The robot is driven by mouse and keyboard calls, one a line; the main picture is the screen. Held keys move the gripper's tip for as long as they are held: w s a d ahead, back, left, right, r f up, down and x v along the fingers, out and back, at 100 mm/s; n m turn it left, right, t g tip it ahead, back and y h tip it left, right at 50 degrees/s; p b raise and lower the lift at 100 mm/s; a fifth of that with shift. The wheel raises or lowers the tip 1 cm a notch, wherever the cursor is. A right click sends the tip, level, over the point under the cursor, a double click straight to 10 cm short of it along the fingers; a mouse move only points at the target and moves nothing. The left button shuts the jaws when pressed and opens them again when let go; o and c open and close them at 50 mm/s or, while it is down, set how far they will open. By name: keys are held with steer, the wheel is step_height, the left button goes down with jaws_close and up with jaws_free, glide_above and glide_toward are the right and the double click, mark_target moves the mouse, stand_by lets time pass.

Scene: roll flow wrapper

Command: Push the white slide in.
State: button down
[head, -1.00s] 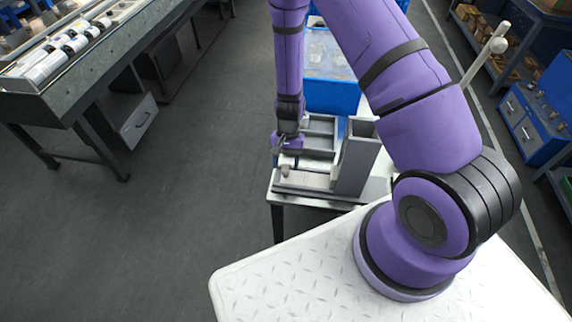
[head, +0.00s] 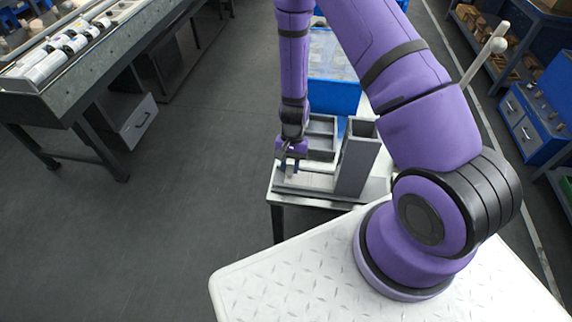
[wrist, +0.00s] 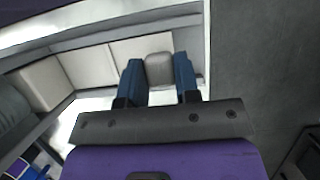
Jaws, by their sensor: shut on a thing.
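The white slide (wrist: 106,60) is a pale flat plate in a grey channel in the wrist view. It also shows in the head view as a pale strip (head: 316,182) along the front of the grey fixture. A grey knob (wrist: 159,69) stands at the slide's outer end. My gripper (wrist: 158,66) has its two blue fingers on either side of the knob, shut on it. In the head view my gripper (head: 291,163) is low at the fixture's left end. The slide's inner end is hidden near the upright grey column (head: 358,158).
The fixture stands on a small light table (head: 284,194). A grey tray (head: 321,139) lies behind the slide, and a blue bin (head: 333,97) stands farther back. Open floor (head: 190,190) lies left. A workbench with white rolls (head: 66,48) is far left.

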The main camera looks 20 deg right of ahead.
glide_above(317, 179)
stand_by(0.3)
steer(key=shift+s, duration=0.1)
steer(key=c, duration=0.8)
jaws_free()
steer(key=shift+c, duration=0.2)
steer(key=v, duration=1.1)
